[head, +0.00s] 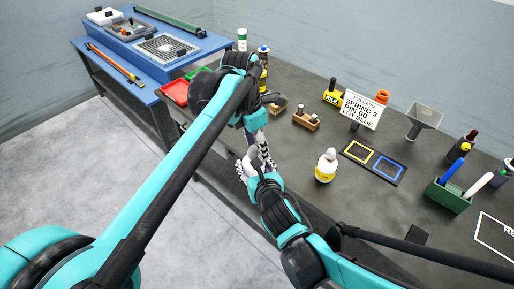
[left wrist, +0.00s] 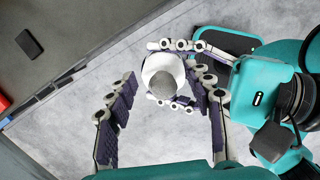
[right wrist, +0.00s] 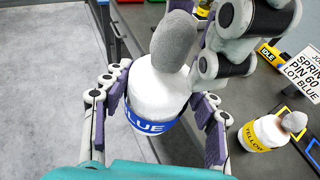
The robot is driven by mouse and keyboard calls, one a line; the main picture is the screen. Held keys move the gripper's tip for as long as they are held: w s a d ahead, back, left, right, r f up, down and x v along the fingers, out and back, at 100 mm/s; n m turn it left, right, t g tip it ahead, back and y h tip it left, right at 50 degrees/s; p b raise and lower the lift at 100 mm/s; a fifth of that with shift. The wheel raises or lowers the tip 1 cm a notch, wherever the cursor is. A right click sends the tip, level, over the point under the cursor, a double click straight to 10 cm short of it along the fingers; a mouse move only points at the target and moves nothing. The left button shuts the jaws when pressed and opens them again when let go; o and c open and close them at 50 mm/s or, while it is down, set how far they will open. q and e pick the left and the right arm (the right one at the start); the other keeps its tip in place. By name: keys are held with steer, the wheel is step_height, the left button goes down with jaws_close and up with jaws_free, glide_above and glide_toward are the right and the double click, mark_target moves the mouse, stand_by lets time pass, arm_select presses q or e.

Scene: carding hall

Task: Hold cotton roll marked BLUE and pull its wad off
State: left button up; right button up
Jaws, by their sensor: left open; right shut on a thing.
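The cotton roll marked BLUE (right wrist: 155,105) is white with a blue band and a grey wad (right wrist: 174,38) in its top. My right gripper (right wrist: 160,118) is shut around the roll near its band and holds it off the table, over the floor beyond the table's edge. In the left wrist view the wad (left wrist: 164,85) shows end-on in the white roll (left wrist: 156,66). My left gripper (left wrist: 165,105) is open, its fingers on either side of the wad with gaps visible. In the head view the arms mostly hide the roll. My left gripper (head: 254,138) is above my right gripper (head: 256,165).
The YELLOW roll (head: 325,168) stands on the dark table (head: 300,85) beside a black tray (head: 374,163) with yellow and blue squares. A job card (head: 358,108) reads LOT BLUE. A green box (head: 447,195), wooden block (head: 306,121) and red bin (head: 174,92) stand around.

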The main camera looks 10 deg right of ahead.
arm_select(q)
steer(key=shift+d+f, duration=0.1)
steer(key=shift+f, duration=0.7)
jaws_close()
steer(key=shift+r, duration=0.2)
steer(key=shift+r, duration=0.95)
